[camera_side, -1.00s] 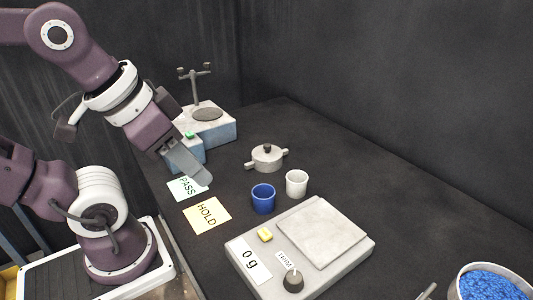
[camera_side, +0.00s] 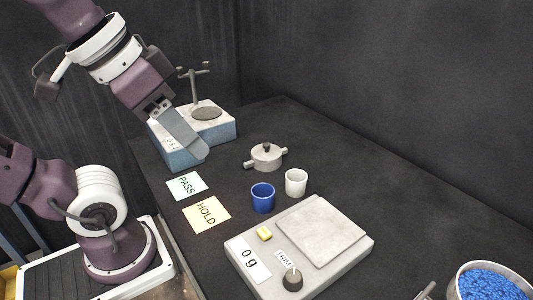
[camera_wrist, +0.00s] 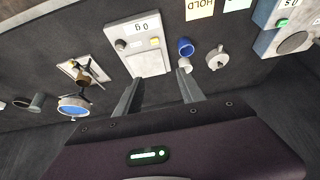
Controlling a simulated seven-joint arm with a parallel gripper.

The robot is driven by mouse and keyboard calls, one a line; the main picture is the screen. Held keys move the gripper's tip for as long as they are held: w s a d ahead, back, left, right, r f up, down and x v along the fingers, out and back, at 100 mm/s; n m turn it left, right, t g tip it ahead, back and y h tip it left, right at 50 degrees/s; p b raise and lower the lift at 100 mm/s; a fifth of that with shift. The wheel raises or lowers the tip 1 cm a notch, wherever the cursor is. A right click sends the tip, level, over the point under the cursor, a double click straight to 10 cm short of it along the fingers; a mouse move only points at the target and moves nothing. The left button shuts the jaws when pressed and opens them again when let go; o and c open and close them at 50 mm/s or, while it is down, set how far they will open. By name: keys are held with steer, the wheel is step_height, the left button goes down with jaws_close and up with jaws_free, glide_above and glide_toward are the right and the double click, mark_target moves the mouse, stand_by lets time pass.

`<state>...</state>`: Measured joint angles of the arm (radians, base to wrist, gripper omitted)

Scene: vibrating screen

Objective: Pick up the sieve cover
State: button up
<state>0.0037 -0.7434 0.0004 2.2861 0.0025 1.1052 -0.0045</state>
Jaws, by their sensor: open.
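The sieve cover (camera_side: 265,160) is a light grey round lid with a dark knob on top and a handle on each side. It lies on the dark table right of the vibrating screen machine. In the wrist view the cover (camera_wrist: 216,60) shows to the right of the fingers. My gripper (camera_side: 198,152) is above the table, in front of the machine, left of and higher than the cover. In the wrist view my gripper (camera_wrist: 159,84) has its two fingers apart with nothing between them.
The blue and white machine (camera_side: 222,130) with a post and clamp stands behind my gripper. A blue cup (camera_side: 262,198) and a white cup (camera_side: 296,182) stand in front of the cover. A scale (camera_side: 345,262), PASS card (camera_side: 186,185), HOLD card (camera_side: 206,214) and bowl of blue grains (camera_side: 488,283) are nearer.

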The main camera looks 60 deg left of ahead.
steer(key=w+a+n+t+y, duration=0.1)
steer(key=w+a+t+y, duration=0.1)
steer(key=w+a, duration=0.6)
steer(key=w+a+n+t+y, duration=0.2)
steer(key=w+a, duration=0.2)
steer(key=w, duration=0.7)
steer(key=n+t+y, duration=0.2)
steer(key=t, duration=0.2)
glide_above(264, 147)
steer(key=s, duration=0.3)
steer(key=shift+m, duration=0.3)
steer(key=f, duration=1.8)
steer(key=d+f, duration=0.1)
steer(key=f, duration=0.8)
steer(key=shift+w+d, duration=0.1)
steer(key=shift+w, duration=0.05)
steer(key=shift+w+f, duration=0.25)
steer(key=x, duration=0.6)
steer(key=shift+w+r, duration=0.2)
steer(key=shift+w, duration=0.15)
jaws_close()
